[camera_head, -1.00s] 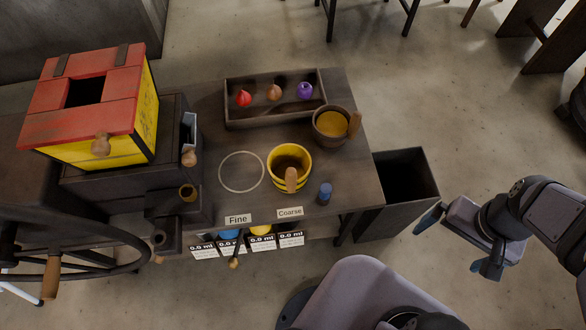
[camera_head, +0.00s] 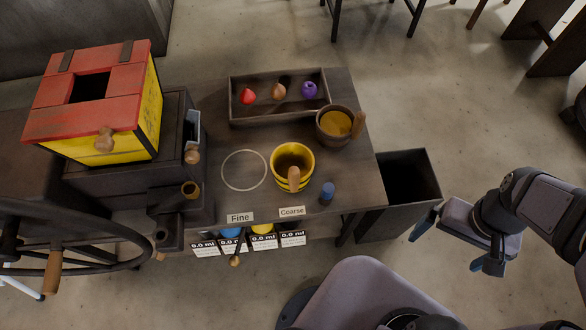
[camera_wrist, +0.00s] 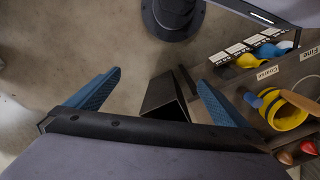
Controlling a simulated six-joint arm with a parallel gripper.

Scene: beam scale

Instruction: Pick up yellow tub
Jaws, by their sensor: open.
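The yellow tub (camera_head: 281,176) stands upright on the table, with dark bands and a wooden handle (camera_head: 294,178) on its front side. It also shows at the right of the wrist view (camera_wrist: 285,112), beyond my right finger. My gripper (camera_head: 455,241) is at the right of the head view, off the table and well apart from the tub.
A brown tub (camera_head: 319,134) with yellow content stands behind the yellow tub. A blue-topped small item (camera_head: 327,191) is at its right. A wooden tray (camera_head: 265,119) holds coloured knobs. A dark open bin (camera_head: 428,189) stands between table and gripper. A red-yellow hopper machine (camera_head: 150,105) is left.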

